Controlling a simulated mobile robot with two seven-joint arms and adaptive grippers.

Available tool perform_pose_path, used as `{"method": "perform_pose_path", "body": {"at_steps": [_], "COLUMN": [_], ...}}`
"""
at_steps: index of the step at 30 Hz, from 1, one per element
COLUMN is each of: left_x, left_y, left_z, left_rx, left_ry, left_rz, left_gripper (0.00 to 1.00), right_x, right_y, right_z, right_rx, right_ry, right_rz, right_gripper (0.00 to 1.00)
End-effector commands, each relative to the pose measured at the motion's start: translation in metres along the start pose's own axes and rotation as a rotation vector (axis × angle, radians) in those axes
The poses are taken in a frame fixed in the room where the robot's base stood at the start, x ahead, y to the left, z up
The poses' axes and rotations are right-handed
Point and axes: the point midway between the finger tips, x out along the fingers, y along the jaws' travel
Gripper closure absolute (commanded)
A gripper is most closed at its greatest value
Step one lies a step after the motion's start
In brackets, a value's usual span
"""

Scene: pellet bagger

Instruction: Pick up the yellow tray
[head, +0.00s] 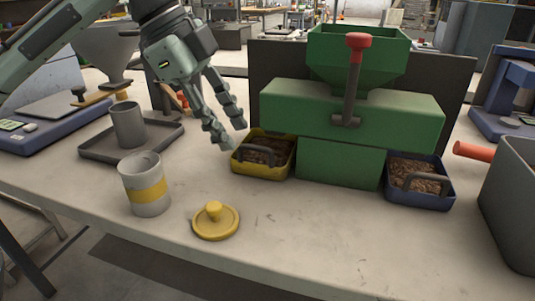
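The yellow tray (240,166) stands on the table against the left side of the green bagger's base. It holds brown pellets or shavings and has a dark arched handle (257,151). My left gripper (231,137) hangs just above and to the left of the tray, fingers pointing down. Its two fingers are spread apart with nothing between them. The fingertips come close to the tray's rear left corner; I cannot tell whether they touch it. My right gripper is not in the head view.
The green bagger (350,115) with a red-topped lever (357,42) stands behind. A blue tray (418,200) is at its right. A yellow-banded canister (145,185) and yellow lid (215,221) sit in front left. A grey bin (512,205) is far right. The front middle is clear.

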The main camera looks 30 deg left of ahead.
Motion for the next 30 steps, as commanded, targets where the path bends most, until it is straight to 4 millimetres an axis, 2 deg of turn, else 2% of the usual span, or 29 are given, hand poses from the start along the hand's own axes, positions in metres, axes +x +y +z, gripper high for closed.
{"method": "perform_pose_path", "body": {"at_steps": [2,6,12,20,28,30], "left_x": [0.004,0.025,0.049,0.051,0.051,0.051], "left_y": [0.000,0.001,0.000,0.000,0.000,-0.001], "left_z": [-0.001,-0.003,-0.003,-0.004,-0.004,-0.003], "left_rx": [0.001,0.002,0.000,-0.001,-0.001,-0.001], "left_ry": [0.000,0.000,-0.001,0.000,-0.001,-0.001], "left_rz": [0.002,0.004,-0.001,-0.002,-0.002,-0.002], "left_gripper": [0.65,0.65,0.65,0.65,0.97,1.00], "right_x": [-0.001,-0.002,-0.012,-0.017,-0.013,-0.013], "right_y": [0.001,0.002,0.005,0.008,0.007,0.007], "right_z": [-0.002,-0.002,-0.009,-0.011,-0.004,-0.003], "right_rx": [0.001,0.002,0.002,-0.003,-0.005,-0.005], "right_ry": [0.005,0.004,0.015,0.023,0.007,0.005], "right_rz": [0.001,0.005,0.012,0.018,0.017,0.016], "right_gripper": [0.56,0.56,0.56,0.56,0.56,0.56]}}
